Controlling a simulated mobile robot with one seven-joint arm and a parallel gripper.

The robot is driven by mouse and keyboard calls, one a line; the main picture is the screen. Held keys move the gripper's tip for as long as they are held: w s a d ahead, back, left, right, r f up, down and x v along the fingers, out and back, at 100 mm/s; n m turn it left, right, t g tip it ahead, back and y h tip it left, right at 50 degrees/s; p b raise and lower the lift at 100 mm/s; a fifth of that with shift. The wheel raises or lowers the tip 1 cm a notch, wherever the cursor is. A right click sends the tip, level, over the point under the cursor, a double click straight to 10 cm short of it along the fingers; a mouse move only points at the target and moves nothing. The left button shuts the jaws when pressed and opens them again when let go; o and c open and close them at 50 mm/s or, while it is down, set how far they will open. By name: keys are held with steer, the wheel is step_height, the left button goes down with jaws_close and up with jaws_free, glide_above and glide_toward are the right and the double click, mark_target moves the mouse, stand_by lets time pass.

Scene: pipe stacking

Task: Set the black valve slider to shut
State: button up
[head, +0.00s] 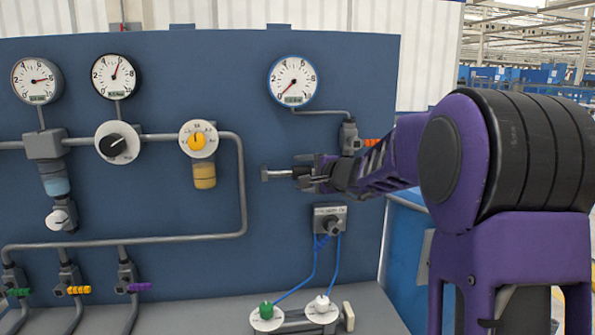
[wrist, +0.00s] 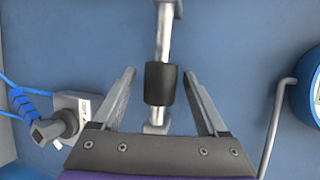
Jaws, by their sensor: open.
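The black valve slider (wrist: 160,84) is a dark sleeve around a silver rod (wrist: 163,35) in the wrist view. It sits toward the rod's lower end in that picture, near an end bracket. My gripper (wrist: 160,74) is open, one finger on each side of the slider, with a visible gap on both sides. In the head view my gripper (head: 304,174) is at the panel, just right of the rod's left end (head: 272,174). There the fingers hide the slider, and I cannot read any shut marking.
The blue panel (head: 330,75) carries several gauges, one (head: 293,82) above my gripper. A grey box with a knob (head: 330,222) and blue hoses is close below. A pipe with an orange-handled valve (head: 371,142) is close above right. Green and white knobs stand on the ledge (head: 205,314).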

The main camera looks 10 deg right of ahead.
steer(key=shift+w+a, duration=0.1)
steer(key=shift+w, duration=0.05)
jaws_close()
stand_by(0.4)
stand_by(1.0)
